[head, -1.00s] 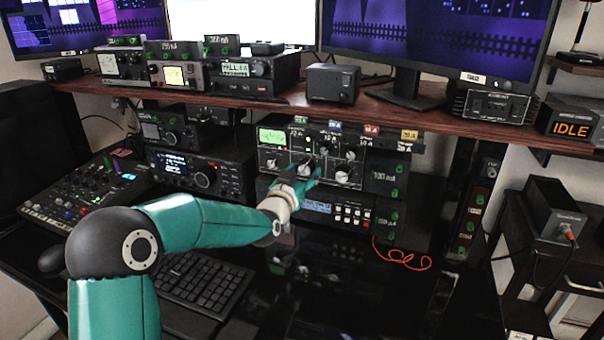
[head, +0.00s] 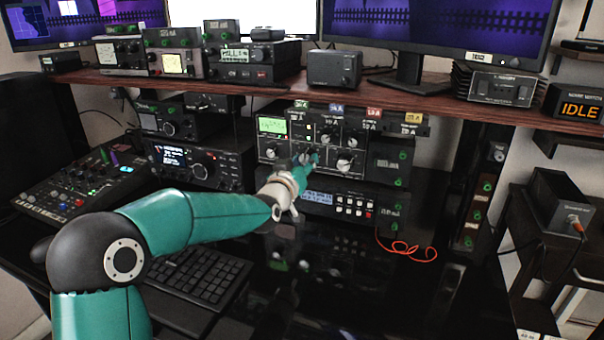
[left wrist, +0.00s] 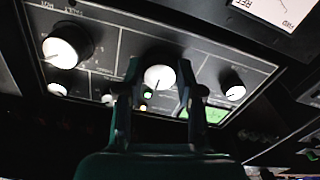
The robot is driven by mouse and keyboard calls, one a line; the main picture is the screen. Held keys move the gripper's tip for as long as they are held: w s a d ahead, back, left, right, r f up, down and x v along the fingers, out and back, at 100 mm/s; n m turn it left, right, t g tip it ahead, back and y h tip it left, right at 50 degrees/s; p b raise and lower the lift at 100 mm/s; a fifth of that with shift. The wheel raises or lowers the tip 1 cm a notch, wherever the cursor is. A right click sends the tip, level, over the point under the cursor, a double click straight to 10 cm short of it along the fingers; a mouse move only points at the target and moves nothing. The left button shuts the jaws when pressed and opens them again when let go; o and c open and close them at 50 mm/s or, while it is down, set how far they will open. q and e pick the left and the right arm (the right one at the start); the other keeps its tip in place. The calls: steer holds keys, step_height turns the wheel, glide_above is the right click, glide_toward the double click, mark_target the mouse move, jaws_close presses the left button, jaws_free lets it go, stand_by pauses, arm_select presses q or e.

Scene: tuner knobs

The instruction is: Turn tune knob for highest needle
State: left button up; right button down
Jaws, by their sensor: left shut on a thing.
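The tuner (head: 380,160) is a dark box under the shelf, with a lit green meter (head: 272,126) and several white-faced knobs. The meter also shows in the left wrist view (left wrist: 207,113), but I cannot read its needle. My left gripper (head: 308,158) is at the tuner's lower middle. In the left wrist view its two fingers are shut on the sides of a white-faced middle knob (left wrist: 160,76). The knob's label is too small to read, and the fingers hide its sides. My right gripper is not in view.
Other knobs sit close by: a large one (left wrist: 66,46) to the left and a smaller one (left wrist: 233,88) to the right in the wrist view. A radio with buttons (head: 340,204) is below the tuner. The wooden shelf (head: 400,102) runs above.

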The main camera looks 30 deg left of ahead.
arm_select(q)
steer(key=n+b, duration=0.2)
steer(key=b, duration=0.1)
steer(key=shift+f+n, duration=0.25)
steer(key=shift+n, duration=0.05)
steer(key=shift+r+n+b, duration=0.2)
steer(key=shift+n+b, duration=0.9)
steer(key=shift+n, duration=0.1)
steer(key=o, duration=1.1)
steer(key=shift+o, duration=0.3)
steer(key=v, duration=1.2)
